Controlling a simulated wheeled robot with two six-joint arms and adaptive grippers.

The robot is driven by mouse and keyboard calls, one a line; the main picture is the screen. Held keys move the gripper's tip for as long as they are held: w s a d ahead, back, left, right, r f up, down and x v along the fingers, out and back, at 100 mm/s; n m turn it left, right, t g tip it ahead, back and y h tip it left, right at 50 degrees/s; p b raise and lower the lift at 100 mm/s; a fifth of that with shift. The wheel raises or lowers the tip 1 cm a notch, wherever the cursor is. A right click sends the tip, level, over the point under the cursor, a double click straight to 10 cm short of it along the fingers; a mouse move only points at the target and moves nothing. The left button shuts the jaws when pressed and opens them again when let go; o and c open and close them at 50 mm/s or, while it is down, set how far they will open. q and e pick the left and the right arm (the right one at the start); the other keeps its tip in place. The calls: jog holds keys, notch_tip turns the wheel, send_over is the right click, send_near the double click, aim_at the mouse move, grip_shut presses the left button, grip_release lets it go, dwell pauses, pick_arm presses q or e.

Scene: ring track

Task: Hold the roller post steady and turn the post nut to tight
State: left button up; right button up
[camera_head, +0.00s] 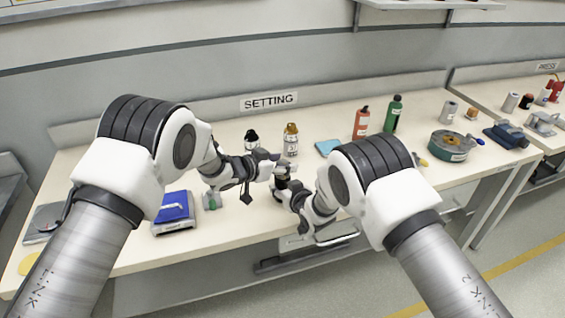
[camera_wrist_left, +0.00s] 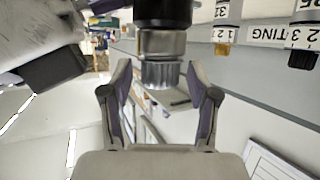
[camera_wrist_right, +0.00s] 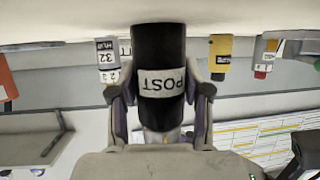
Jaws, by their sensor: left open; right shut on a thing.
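The roller post (camera_wrist_right: 160,50) is a black cylinder with a white POST label, upside down in the right wrist view. My right gripper (camera_wrist_right: 160,90) is shut on it, one finger on each side. In the head view the post (camera_head: 282,180) stands near the bench's front edge, partly hidden by my grippers. The post nut (camera_wrist_left: 160,75) is a grey ribbed ring at the post's end in the left wrist view. My left gripper (camera_wrist_left: 162,90) is open, its fingers on either side of the nut with gaps. In the head view my left gripper (camera_head: 279,168) is above my right gripper (camera_head: 284,191).
A black-capped bottle (camera_head: 251,141) and a yellow-topped bottle (camera_head: 290,140) stand behind the post. A blue scale (camera_head: 174,209) lies to the left. A blue pad (camera_head: 327,147), red bottle (camera_head: 361,122), green bottle (camera_head: 393,114) and round green container (camera_head: 449,148) are to the right.

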pick_arm(q)
grip_shut()
jog(key=shift+w+m+g+h, duration=0.1)
jog(key=shift+m+g+h, duration=1)
jog(key=shift+m+g, duration=0.35)
pick_arm(e)
jog(key=shift+a, duration=0.1)
pick_arm(q)
jog(key=shift+m+g+h, duration=0.4)
jog(key=shift+m+g, duration=0.45)
grip_release()
jog(key=shift+a+r, duration=0.1)
jog(key=v, duration=1.2)
